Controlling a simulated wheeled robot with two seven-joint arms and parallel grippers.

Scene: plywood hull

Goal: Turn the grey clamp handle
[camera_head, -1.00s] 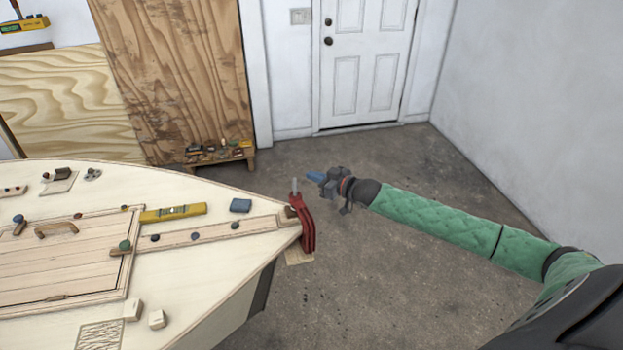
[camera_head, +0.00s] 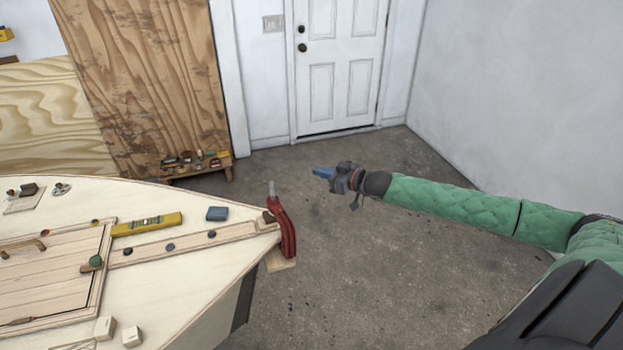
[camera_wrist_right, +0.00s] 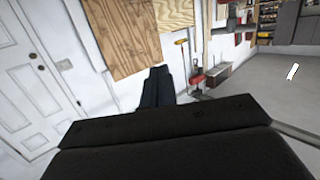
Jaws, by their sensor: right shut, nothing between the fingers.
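The red clamp (camera_head: 284,232) sits at the right tip of the plywood hull (camera_head: 200,268) in the head view. Its grey handle (camera_head: 271,188) stands upright at its top. My right gripper (camera_head: 318,172), with blue fingertips, is to the right of the handle and apart from it. It is shut and empty, over the floor. In the right wrist view the dark gripper fingers (camera_wrist_right: 157,88) point toward the wall, and the clamp does not show there. My left gripper is not in view.
On the hull lie a yellow level (camera_head: 147,224), a blue block (camera_head: 217,213) and a hatch with a wooden handle (camera_head: 22,247). A low bench (camera_head: 200,168) with small items stands by the back wall. Concrete floor is clear around my right arm. A white door (camera_head: 340,65) is behind.

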